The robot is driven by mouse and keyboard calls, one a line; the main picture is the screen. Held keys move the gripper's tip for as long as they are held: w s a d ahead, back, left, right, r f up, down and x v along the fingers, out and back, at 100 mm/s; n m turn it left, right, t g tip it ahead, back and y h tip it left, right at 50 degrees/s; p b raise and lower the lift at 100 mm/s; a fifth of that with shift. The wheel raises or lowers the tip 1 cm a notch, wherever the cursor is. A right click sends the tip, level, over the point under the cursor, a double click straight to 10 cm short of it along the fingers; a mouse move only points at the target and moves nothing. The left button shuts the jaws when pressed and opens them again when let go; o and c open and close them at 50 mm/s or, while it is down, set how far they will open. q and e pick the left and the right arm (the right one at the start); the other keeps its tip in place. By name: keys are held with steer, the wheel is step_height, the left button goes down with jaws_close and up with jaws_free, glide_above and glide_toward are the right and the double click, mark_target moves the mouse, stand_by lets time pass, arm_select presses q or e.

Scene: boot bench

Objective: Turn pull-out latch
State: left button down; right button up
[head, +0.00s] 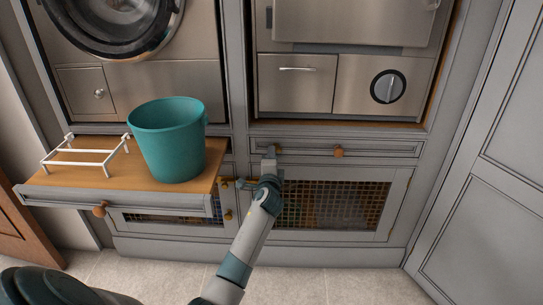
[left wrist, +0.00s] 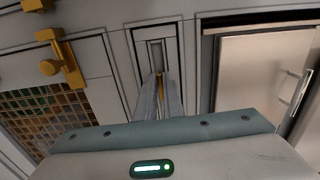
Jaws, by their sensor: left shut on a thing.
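A small brass latch (head: 278,150) sits at the left end of the shut pull-out front (head: 308,148) under the steel appliance. My left gripper (head: 271,155) reaches up to this latch from below. In the left wrist view its two fingers (left wrist: 159,92) are shut on the brass piece (left wrist: 161,84), which shows as a thin strip between them. The fingers hide most of the latch, so its turn angle cannot be told. My right gripper is in neither view.
A wooden knob (head: 338,152) is on the same front. At left, an open pull-out shelf (head: 90,187) carries a teal bucket (head: 167,140) and a white rack (head: 86,158). Below are mesh doors (head: 335,204) with brass catches (head: 228,215); one catch shows in the left wrist view (left wrist: 62,58).

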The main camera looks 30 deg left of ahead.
arm_select(q)
steer(key=c, duration=1.9)
jaws_free()
steer(key=shift+o, duration=0.2)
